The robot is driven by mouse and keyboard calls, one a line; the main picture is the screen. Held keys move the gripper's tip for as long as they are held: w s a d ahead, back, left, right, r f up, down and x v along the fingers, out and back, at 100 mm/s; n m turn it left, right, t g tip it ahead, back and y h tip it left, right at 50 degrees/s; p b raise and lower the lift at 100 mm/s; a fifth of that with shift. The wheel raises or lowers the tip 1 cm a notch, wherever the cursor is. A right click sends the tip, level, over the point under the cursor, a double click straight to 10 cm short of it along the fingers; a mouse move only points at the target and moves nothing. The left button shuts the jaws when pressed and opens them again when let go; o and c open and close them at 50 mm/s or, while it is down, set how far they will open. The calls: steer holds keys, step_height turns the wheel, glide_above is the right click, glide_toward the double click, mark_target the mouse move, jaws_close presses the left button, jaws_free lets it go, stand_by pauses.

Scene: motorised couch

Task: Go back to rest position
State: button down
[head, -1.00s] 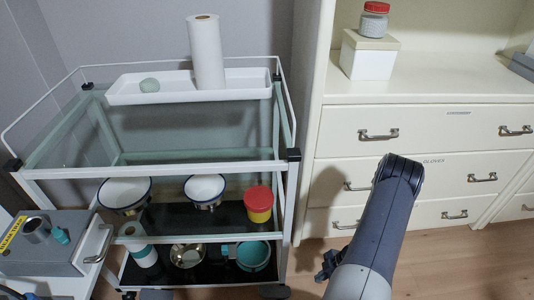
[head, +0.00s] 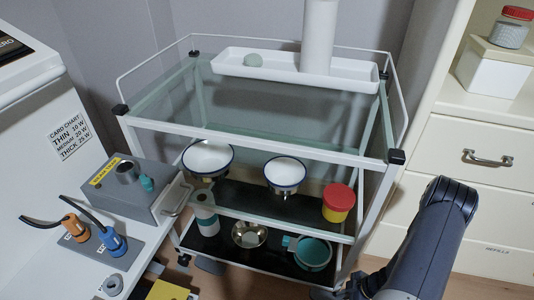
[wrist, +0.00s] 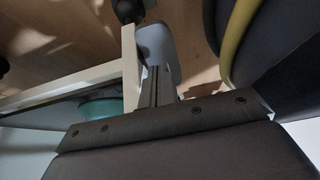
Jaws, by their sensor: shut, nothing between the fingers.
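My arm rises from the lower right of the head view, bent at a dark rounded elbow. My gripper (wrist: 157,84) shows in the wrist view as narrow dark fingers lying together, shut with nothing between them. It is beside a pale frame bar of the trolley (wrist: 131,70); I cannot tell whether they touch. In the head view only a small dark part shows at the bottom edge, beside the lower right of the trolley (head: 372,225), and the fingertips are not clear there.
The trolley carries a white tray (head: 240,70) with a paper roll (head: 318,40) on top, and bowls, a red-lidded tub (head: 338,203) and a teal pot (head: 313,252) below. A grey box (head: 140,190) stands left. Cream drawers (head: 475,190) stand right.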

steer(key=shift+w+a+r+p, duration=0.15)
steer(key=shift+a+r, duration=0.15)
steer(key=shift+r, duration=0.15)
steer(key=shift+s+a+r+p, duration=0.15)
steer(key=shift+a+r, duration=0.1)
steer(key=shift+r, duration=0.2)
steer(key=shift+w+r, duration=0.1)
steer(key=shift+r, duration=0.1)
